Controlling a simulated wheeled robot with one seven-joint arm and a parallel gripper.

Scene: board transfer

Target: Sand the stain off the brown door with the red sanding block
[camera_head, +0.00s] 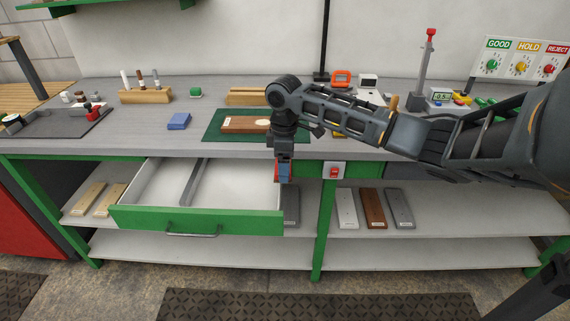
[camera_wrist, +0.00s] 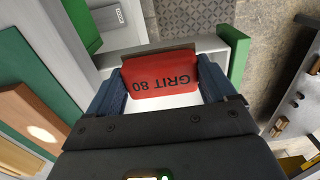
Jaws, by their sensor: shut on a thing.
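My gripper (camera_head: 284,178) is shut on the red sanding block (camera_wrist: 160,83), which is marked GRIT 80 and sits between the blue-grey fingers in the wrist view. In the head view only a red sliver of the block (camera_head: 276,172) shows. My gripper is in front of the bench edge, over the right end of the open drawer. The brown door (camera_head: 235,124) lies flat on the green mat (camera_head: 213,133) on the bench, behind and left of my gripper. A pale stain (camera_head: 262,122) shows near its right end. In the wrist view the door (camera_wrist: 28,112) is at the left.
The open drawer (camera_head: 198,222) juts out below the bench and looks empty apart from a grey divider (camera_head: 192,182). A blue block (camera_head: 179,121) lies left of the mat. A wooden rail (camera_head: 247,96) is behind the door. Several boards lie on the shelf below.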

